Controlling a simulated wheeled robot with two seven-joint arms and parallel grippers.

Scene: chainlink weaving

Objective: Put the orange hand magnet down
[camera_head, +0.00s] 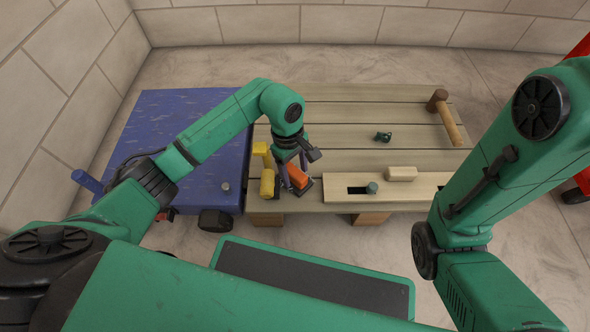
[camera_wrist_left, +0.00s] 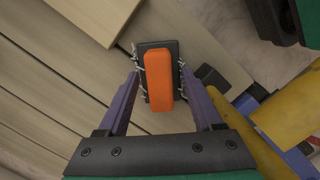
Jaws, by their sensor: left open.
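The orange hand magnet (camera_head: 297,176) sits near the front left edge of the slatted wooden bench (camera_head: 340,150). In the left wrist view the magnet (camera_wrist_left: 158,82) is an orange block on a dark base plate, with thin silvery wire bits along both sides of the plate. My left gripper (camera_head: 293,184) is open, with its two purple fingers (camera_wrist_left: 161,75) on either side of the magnet. Gaps show between the fingers and the orange block. The magnet appears to rest on the bench. My right arm shows at the right, but its gripper is out of view.
A yellow tool (camera_head: 267,178) stands close left of the magnet. A pale slotted board (camera_head: 335,192), a wooden block (camera_head: 401,174), a small dark green part (camera_head: 383,137) and a mallet (camera_head: 445,115) lie to the right. A blue-topped cart (camera_head: 180,115) adjoins the bench's left. The bench's back middle is clear.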

